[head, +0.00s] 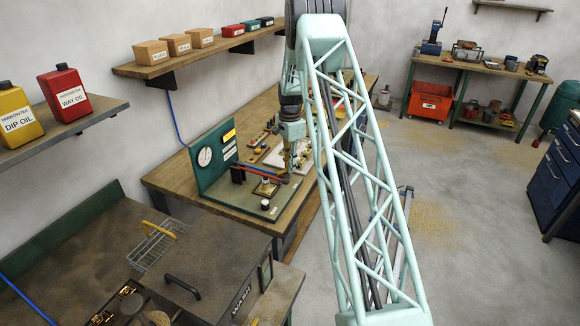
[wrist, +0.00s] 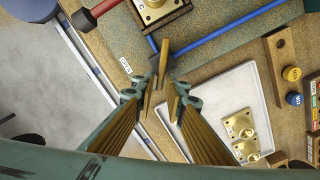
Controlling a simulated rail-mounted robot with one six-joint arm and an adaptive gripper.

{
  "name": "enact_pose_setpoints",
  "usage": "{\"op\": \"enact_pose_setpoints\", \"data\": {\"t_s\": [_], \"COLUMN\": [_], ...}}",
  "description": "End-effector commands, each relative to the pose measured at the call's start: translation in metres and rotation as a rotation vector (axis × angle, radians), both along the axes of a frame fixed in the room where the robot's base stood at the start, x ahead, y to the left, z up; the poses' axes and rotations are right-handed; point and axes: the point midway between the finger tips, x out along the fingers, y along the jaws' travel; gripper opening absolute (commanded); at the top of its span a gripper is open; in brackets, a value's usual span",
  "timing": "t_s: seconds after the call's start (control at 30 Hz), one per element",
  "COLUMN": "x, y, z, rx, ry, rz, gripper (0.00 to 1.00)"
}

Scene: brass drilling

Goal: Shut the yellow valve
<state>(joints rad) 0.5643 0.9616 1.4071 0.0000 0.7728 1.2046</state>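In the wrist view a narrow yellow lever (wrist: 163,62) stands over a dark blue body on the blue pipe; I take it for the yellow valve. My gripper (wrist: 160,104) is open, with its two brass-coloured fingers apart. The lever is just ahead of the fingertips, roughly in line with the gap. I cannot tell whether either finger touches it. In the head view my gripper (head: 294,160) hangs over the right end of the green panel's base (head: 222,196). The lever is not clear there.
A blue pipe (wrist: 225,33) and a red pipe (wrist: 104,7) run by the valve, with a brass block (wrist: 158,10) close by. A pale tray (wrist: 215,98) with brass plates lies to the right. A gauge (head: 205,156) is on the upright panel. The floor (head: 455,190) is largely clear.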

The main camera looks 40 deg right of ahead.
Motion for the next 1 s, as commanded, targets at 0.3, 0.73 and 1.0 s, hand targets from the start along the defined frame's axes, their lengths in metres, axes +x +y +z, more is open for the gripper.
{"op": "enact_pose_setpoints", "data": {"t_s": [0.3, 0.73, 1.0], "x": [0.0001, 0.0034, 0.0083], "y": [0.0, -0.0005, -0.0005], "z": [0.0001, -0.0006, -0.0007], "rx": [0.0, 0.0, 0.0], "ry": [0.0, -0.001, -0.001], "rz": [0.001, 0.104, 0.271], "gripper": [0.0, 0.0, 0.0]}}
